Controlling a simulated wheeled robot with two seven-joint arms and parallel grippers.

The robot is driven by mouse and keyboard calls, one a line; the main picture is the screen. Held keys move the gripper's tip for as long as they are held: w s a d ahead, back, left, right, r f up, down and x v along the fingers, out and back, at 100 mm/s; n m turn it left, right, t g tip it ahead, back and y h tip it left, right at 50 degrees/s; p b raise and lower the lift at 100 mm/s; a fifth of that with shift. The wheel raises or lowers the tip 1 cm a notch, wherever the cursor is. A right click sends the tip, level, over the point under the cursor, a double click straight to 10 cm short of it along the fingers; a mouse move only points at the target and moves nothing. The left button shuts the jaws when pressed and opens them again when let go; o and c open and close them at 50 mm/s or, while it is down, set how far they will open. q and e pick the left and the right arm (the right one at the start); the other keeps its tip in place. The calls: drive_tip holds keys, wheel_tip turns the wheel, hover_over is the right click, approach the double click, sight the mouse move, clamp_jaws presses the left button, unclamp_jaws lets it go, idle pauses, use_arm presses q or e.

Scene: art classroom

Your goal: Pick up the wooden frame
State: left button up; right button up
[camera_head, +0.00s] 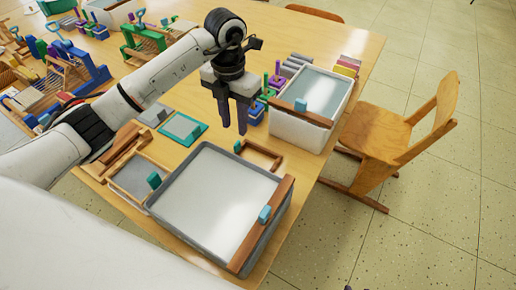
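A small wooden frame (262,154) lies on the table, between the grey tub and the white bin, with a small teal block (238,146) at its left end. A larger wooden frame with a grey screen (126,187) lies left of the grey tub, with another teal block (154,180) at its edge. I cannot tell which one the task names. My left gripper (235,129) points down above the table, just behind and left of the small frame. Its two fingers are apart with nothing visible between them. My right gripper is not in view.
A grey-rimmed tub (172,222) of pale liquid fills the near table (300,38) corner. A white bin (296,130) of water stands at the right edge. A teal-edged screen (182,129) lies behind. A wooden chair (385,138) stands right. Looms and tools crowd the far left.

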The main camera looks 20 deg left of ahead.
sight(237, 143)
use_arm(q)
drive_tip(key=f, duration=0.5)
drive_tip(key=f+p, duration=0.1)
drive_tip(key=f, duration=0.2)
drive_tip(key=shift+s+d, duration=0.25)
drive_tip(key=shift+s, duration=0.05)
clamp_jaws()
